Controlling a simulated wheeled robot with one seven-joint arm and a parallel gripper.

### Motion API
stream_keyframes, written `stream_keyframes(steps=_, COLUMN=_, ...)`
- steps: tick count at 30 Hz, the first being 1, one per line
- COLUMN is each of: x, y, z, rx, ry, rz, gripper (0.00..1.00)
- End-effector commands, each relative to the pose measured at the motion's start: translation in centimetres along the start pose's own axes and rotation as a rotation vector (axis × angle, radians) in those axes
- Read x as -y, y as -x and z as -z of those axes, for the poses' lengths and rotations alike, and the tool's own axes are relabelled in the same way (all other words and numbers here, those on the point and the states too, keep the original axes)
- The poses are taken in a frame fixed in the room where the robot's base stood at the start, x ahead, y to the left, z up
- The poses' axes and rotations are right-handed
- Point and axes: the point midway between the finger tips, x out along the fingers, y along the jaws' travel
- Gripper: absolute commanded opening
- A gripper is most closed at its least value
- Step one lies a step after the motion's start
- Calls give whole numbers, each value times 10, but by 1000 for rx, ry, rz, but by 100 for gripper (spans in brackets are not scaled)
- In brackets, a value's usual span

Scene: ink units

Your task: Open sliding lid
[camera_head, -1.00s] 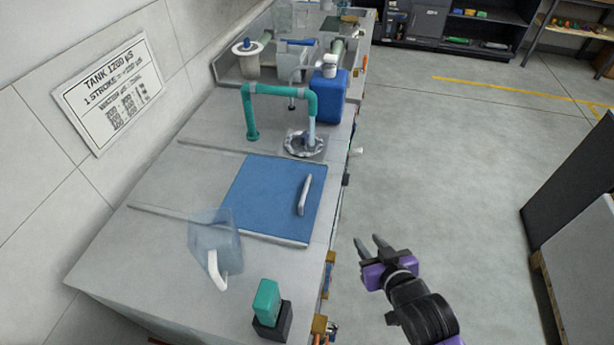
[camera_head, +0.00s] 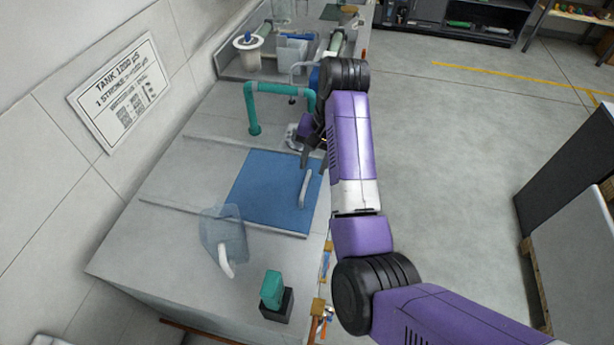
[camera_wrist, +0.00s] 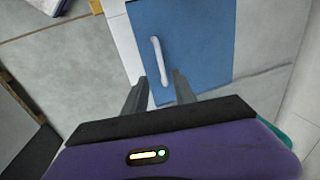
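The sliding lid (camera_head: 262,190) is a flat blue panel set in the grey bench top. A white bar handle (camera_head: 304,188) stands on its right part. In the wrist view the blue lid (camera_wrist: 205,45) lies ahead of my fingers, and its white handle (camera_wrist: 159,60) is just beyond and between the fingertips. My gripper (camera_wrist: 158,82) is open and empty, its two dark fingers apart. In the head view my gripper (camera_head: 313,160) hangs near the lid's far right corner, partly hidden by my purple arm. Contact with the handle does not show.
A green pipe (camera_head: 280,88) stands behind the lid. A clear jug with a white handle (camera_head: 222,235) and a green block on a black base (camera_head: 273,291) stand in front. A sign (camera_head: 122,92) hangs on the left wall.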

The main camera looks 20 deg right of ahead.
Motion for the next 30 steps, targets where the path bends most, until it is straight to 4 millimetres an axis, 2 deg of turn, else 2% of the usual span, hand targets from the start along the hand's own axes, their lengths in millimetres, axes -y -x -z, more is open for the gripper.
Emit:
stream_keyframes(steps=2, x=2, y=0, z=-3, rx=22, ry=-4, rz=-2, gripper=33)
stream_keyframes(steps=5, x=2, y=-9, z=-5, rx=29, ry=-5, rz=-4, gripper=33)
stream_keyframes(steps=13, x=2, y=-48, z=-6, rx=29, ry=-3, rz=-4, gripper=33)
stream_keyframes(steps=18, x=2, y=-67, z=-6, rx=26, ry=-4, rz=-3, gripper=33)
stream_keyframes(steps=29, x=2, y=-74, z=-6, rx=24, ry=-4, rz=-2, gripper=33)
stream_keyframes(steps=30, x=2, y=-74, z=-6, rx=24, ry=-4, rz=-2, gripper=29)
